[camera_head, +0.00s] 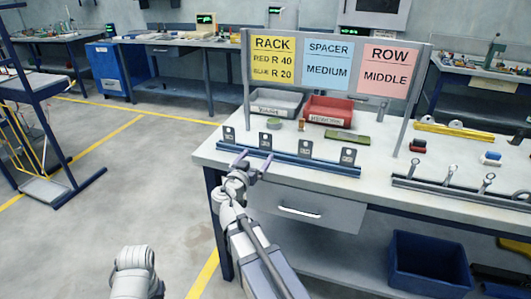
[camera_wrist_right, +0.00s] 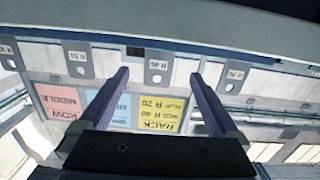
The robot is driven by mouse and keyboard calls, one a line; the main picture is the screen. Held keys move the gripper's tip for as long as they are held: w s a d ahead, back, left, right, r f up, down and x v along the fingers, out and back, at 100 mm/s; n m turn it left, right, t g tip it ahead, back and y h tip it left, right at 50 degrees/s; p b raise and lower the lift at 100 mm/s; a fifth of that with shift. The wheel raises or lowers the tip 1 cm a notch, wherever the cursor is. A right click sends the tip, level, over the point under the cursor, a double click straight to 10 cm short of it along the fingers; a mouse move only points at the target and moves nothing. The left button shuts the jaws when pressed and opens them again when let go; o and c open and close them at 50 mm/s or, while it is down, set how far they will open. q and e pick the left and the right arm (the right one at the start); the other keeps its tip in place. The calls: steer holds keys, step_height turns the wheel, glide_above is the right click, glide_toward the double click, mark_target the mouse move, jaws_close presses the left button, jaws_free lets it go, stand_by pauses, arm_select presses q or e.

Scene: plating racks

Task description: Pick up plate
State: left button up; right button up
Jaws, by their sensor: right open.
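Several small grey plates, each with a hole and a tag, stand upright along a blue rail (camera_head: 320,164) at the front edge of the bench. From the left they are the first plate (camera_head: 228,136), second plate (camera_head: 265,141), third plate (camera_head: 305,149) and fourth plate (camera_head: 348,156). My right gripper (camera_head: 254,160) is open and empty in front of the rail, near the second plate. In the right wrist view, upside down, one plate (camera_wrist_right: 158,68) appears between the open fingers (camera_wrist_right: 159,74); its tag seems to read R 40. My left gripper is out of view.
A sign board (camera_head: 325,65) reads red R 40, blue R 20, spacer medium, row middle. Behind the rail are a grey tray (camera_head: 273,106), a red tray (camera_head: 328,112) and a green block (camera_head: 347,137). A second rail with clips (camera_head: 455,195) lies right.

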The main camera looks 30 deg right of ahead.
mark_target(265, 145)
steer(key=shift+w+d+r+t, duration=0.25)
steer(key=shift+d+r+t, duration=0.1)
steer(key=shift+t, duration=0.05)
steer(key=shift+f+b+x, duration=0.2)
steer(key=shift+x, duration=1.75)
steer(key=shift+f+b+x, duration=0.2)
steer(key=shift+x, duration=1.75)
steer(key=shift+s+d, duration=0.1)
steer(key=shift+s, duration=0.05)
steer(key=shift+c, duration=0.4)
jaws_close()
